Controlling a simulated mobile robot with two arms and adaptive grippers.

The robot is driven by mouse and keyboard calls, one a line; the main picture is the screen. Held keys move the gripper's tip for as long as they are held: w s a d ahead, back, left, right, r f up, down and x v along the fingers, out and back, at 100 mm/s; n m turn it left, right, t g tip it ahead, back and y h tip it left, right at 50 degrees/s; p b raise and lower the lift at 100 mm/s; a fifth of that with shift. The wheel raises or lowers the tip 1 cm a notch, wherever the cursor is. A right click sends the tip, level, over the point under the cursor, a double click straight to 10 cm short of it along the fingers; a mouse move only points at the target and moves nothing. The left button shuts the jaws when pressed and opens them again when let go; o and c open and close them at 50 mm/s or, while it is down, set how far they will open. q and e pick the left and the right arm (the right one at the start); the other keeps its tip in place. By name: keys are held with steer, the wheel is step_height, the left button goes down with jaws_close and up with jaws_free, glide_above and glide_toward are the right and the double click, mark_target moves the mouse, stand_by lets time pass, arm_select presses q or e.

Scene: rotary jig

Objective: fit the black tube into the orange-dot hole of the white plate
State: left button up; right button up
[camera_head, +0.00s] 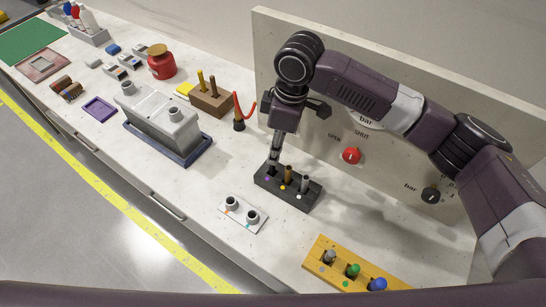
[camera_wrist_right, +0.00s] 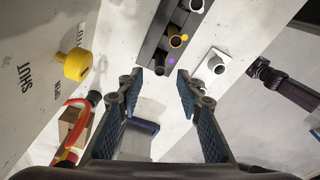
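A dark rack (camera_head: 283,198) holds several tubes in a row, with purple, yellow and white dots. A brass tube (camera_head: 288,175) stands in the middle and a grey tube (camera_head: 304,184) at the right end. The black tube (camera_wrist_right: 160,62) appears to stand at the purple-dot end, mostly hidden by my gripper in the head view. My right gripper (camera_wrist_right: 160,76) points down over that end, open, its fingers apart on either side of the tube. The white plate (camera_head: 240,217) lies in front of the rack with two dark-mouthed sockets, an orange dot by the left one. My left gripper is out of view.
A yellow block (camera_head: 318,262) with grey, green and blue pegs lies at the right front. A wall panel with a red knob (camera_head: 351,155) rises behind the rack. A grey case (camera_head: 160,118) and a red-handled tool (camera_head: 239,124) stand to the left.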

mark_target(272, 170)
steer(key=f, duration=0.2)
steer(key=f+p, duration=0.1)
steer(key=f, duration=0.1)
steer(key=a+f+p, duration=0.1)
steer(key=f, duration=0.1)
steer(key=shift+w+f, duration=0.1)
steer(key=shift+f, duration=0.2)
steer(key=c, duration=0.5)
steer(key=shift+c, duration=1.3)
jaws_close()
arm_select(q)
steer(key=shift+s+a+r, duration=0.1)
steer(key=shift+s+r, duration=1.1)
